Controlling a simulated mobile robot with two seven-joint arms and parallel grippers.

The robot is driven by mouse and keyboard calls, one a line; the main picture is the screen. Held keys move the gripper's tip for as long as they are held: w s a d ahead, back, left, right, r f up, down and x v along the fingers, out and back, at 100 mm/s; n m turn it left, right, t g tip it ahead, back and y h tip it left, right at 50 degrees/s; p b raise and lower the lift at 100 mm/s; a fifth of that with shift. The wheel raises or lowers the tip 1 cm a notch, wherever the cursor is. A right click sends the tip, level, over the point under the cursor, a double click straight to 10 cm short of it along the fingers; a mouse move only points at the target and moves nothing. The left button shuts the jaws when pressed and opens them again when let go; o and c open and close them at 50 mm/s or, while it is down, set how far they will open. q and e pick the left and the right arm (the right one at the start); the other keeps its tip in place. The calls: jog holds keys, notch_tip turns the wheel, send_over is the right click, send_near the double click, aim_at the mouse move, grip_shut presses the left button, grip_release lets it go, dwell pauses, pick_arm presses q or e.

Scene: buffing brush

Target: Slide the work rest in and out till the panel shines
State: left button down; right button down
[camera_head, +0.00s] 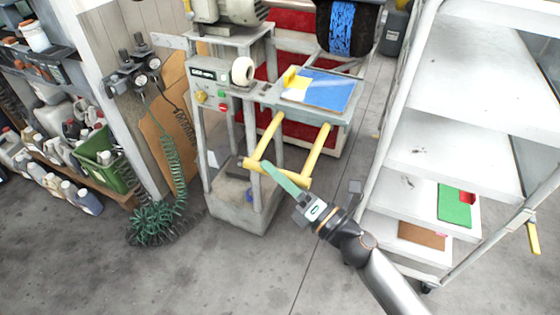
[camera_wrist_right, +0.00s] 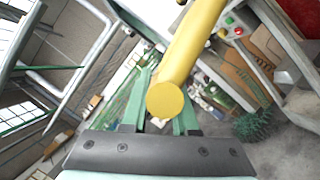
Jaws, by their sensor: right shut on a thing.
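The work rest (camera_head: 345,115) is a grey shelf sticking out from the front of the buffing machine. A blue panel (camera_head: 327,92) with a yellow and white part at its left lies on it. Two yellow bars run forward from the rest to a yellow cross handle (camera_head: 298,181). In the right wrist view the round end of the yellow handle (camera_wrist_right: 165,101) shows between the fingers (camera_wrist_right: 158,118). Above the rest is a dark brush wheel with a blue band (camera_head: 342,28). My left gripper is not in view.
A white shelf cart (camera_head: 455,80) stands close on the right, with a green panel (camera_head: 454,205) and a brown board (camera_head: 423,236) on its low shelves. A green hose coil (camera_head: 160,222) and a green crate (camera_head: 103,170) are at left. The front floor is clear.

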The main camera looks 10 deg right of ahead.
jog(key=shift+s+a, duration=0.15)
jog(key=shift+s, duration=0.05)
jog(key=c, duration=0.7)
grip_release()
jog(key=shift+s+d+f, duration=0.2)
jog(key=shift+s+d, duration=0.05)
jog(key=shift+s, duration=0.05)
jog(key=b+v, duration=0.4)
jog(key=v, duration=0.7)
jog(key=shift+s+d, duration=0.2)
jog(key=shift+s, duration=0.1)
